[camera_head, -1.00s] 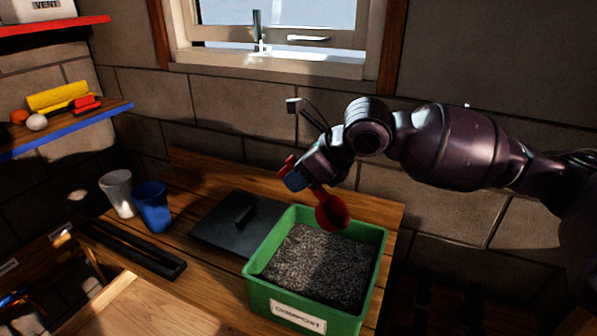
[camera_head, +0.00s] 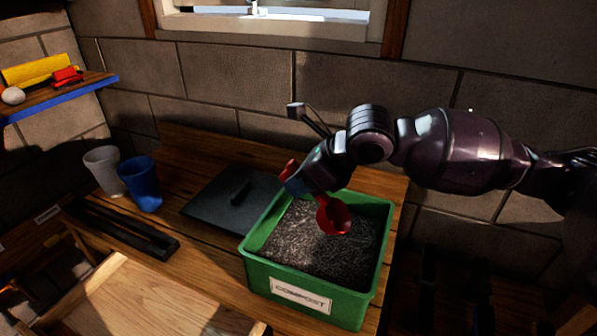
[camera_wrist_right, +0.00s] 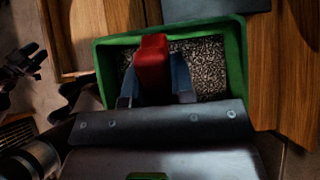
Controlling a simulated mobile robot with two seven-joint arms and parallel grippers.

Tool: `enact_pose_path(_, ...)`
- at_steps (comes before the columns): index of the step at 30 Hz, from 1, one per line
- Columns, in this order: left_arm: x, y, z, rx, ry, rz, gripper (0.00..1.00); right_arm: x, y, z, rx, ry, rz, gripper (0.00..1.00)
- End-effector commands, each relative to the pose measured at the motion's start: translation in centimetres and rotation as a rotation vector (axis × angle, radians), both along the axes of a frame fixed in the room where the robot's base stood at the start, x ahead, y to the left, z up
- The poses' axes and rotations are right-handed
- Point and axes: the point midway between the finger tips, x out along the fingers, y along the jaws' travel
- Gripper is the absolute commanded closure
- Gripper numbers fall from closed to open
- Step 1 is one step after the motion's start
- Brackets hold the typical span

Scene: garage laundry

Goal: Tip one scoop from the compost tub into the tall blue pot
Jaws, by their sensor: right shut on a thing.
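The green compost tub (camera_head: 367,290) stands on the wooden bench, holding dark speckled compost (camera_head: 300,240). My right gripper (camera_head: 297,184) is shut on the handle of a red scoop (camera_head: 335,218). The scoop's bowl is over the compost; I cannot tell whether it touches it or holds any. In the right wrist view the red handle (camera_wrist_right: 152,62) is between the blue fingertips, above the tub (camera_wrist_right: 236,55). The blue pot (camera_head: 143,185) stands upright at the bench's left, its inside unseen. A dark mechanical part, probably my left gripper (camera_wrist_right: 22,65), shows at the wrist view's left edge.
A grey-white pot (camera_head: 104,172) stands just left of the blue pot. A dark flat lid (camera_head: 215,208) with a handle lies between pots and tub. A black tray (camera_head: 120,235) lies in front of the pots. A blue-edged shelf (camera_head: 70,96) is upper left.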

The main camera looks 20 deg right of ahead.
Motion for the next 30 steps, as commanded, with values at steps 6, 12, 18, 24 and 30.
enact_pose_path(6,-0.3,0.0,-0.8,0.001,0.012,-0.003,0.57,0.0,0.0,-2.1,0.0,0.004,0.0,1.0)
enact_pose_path(12,-0.3,-0.1,-1.0,0.001,0.013,-0.004,0.57,0.0,0.0,-3.7,0.0,0.004,0.0,1.0)
enact_pose_path(18,-0.4,-0.1,-1.8,0.001,0.026,-0.006,0.57,0.0,0.0,-5.3,-0.001,0.005,0.0,1.0)
enact_pose_path(24,-0.5,-0.1,-2.3,0.001,0.032,-0.006,0.57,0.0,0.0,-6.6,0.0,0.003,-0.001,1.0)
enact_pose_path(30,-0.3,-0.1,-2.3,0.001,0.03,-0.007,0.57,0.0,0.0,-7.4,0.0,0.003,-0.001,1.0)
